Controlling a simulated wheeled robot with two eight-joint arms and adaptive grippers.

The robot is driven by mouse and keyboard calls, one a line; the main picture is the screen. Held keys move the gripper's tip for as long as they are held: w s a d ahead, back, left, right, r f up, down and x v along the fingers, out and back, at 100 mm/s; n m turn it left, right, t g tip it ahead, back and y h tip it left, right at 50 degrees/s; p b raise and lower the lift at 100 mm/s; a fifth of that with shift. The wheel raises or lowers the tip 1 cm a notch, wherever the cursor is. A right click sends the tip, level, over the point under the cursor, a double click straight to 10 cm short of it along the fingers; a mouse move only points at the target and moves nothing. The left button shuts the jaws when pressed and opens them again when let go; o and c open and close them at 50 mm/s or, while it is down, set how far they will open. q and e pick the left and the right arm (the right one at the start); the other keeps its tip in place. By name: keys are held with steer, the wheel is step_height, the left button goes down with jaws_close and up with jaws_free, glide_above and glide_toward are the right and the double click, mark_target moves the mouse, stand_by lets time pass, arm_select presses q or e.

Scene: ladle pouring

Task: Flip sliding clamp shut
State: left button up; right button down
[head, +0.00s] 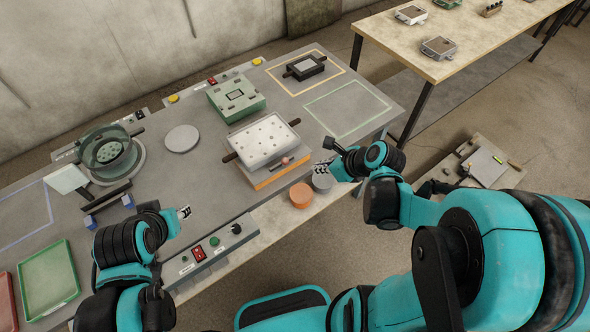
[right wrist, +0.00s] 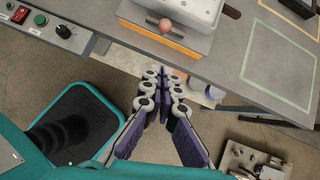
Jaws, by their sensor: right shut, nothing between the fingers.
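A white mould box (head: 262,142) with dark side handles sits on an orange-edged base (head: 280,173) near the table's front edge. A small pink ball knob (head: 285,160) is at the front of this base; it also shows in the right wrist view (right wrist: 165,25). I cannot tell for certain which part is the sliding clamp. My right gripper (head: 325,168) is shut and empty, just right of the base and apart from the knob. In the right wrist view its fingers (right wrist: 166,75) point toward the table edge below the knob. My left gripper (head: 184,212) is over the table's front left; its opening is unclear.
An orange round piece (head: 300,195) and a grey one (head: 322,181) are close to my right gripper. A control panel (head: 210,252) runs along the front edge. A green fixture (head: 236,98), a pot (head: 108,149) and a green tray (head: 48,280) are also around. The green outlined area (head: 347,109) is clear.

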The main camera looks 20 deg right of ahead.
mark_target(284, 162)
steer(key=shift+d, duration=0.1)
steer(key=shift+f, duration=0.15)
steer(key=w+a+r+b+x, duration=0.1)
steer(key=b+x, duration=0.3)
steer(key=x, duration=0.9)
steer(key=shift+w+r, duration=0.45)
steer(key=shift+w, duration=0.05)
steer(key=shift+a, duration=0.1)
